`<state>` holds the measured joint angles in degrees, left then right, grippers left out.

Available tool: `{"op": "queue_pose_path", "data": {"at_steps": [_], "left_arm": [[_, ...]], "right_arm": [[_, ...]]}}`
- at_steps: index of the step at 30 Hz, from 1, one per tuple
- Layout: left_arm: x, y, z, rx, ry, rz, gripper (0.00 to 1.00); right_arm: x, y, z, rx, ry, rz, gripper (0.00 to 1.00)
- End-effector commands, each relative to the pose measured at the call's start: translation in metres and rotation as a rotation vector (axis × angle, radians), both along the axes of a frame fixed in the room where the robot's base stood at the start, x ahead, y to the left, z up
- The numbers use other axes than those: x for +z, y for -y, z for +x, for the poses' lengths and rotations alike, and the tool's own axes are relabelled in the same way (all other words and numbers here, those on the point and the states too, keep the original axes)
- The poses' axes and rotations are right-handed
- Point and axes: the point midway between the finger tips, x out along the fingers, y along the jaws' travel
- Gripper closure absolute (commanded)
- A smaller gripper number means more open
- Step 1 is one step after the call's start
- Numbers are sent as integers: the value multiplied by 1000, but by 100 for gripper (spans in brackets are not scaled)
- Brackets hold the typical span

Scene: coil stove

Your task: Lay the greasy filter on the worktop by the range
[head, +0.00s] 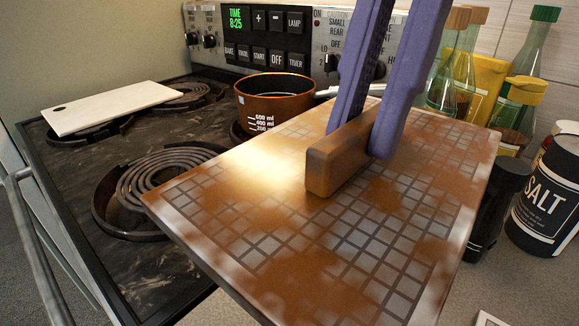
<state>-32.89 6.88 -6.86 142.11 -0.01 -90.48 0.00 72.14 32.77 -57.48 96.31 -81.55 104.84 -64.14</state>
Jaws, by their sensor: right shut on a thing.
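The greasy filter (257,235) is a flat grey mesh panel with brown grease stains and a brown block handle (332,168) on top. It fills the middle of the head view, tilted, and appears raised above the range's front right part and the worktop. My right gripper (369,125) has purple fingers coming down from the top, shut on the handle from both sides. The worktop (540,285) shows grey at the right, beside the range (90,225). The filter hides the range's right edge and much of the worktop. My left gripper is not in view.
A brown pot (275,98) stands on a rear burner. A white board (110,106) lies over the left burners. At the right stand a salt canister (545,200), a dark jar (497,210), a yellow-capped bottle (517,112) and green bottles (535,50), close to the filter's right edge.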

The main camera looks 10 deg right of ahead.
Motion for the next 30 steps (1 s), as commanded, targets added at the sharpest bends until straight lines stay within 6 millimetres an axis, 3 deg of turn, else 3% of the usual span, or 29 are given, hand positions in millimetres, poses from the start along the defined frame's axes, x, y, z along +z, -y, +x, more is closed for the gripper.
{"op": "queue_pose_path", "data": {"at_steps": [6, 12, 19, 24, 30], "left_arm": [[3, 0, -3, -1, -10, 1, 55], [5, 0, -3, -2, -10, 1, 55], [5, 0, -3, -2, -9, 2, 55], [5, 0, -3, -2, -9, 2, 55], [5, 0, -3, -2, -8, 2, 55]], "right_arm": [[-66, 1, -2, 0, -8, -2, 100], [-113, 0, -1, 2, -5, 0, 100], [-137, 0, 0, 0, -3, 0, 100], [-164, 0, 0, 0, -4, 1, 100], [-173, 0, 0, 2, 1, 0, 100]]}}
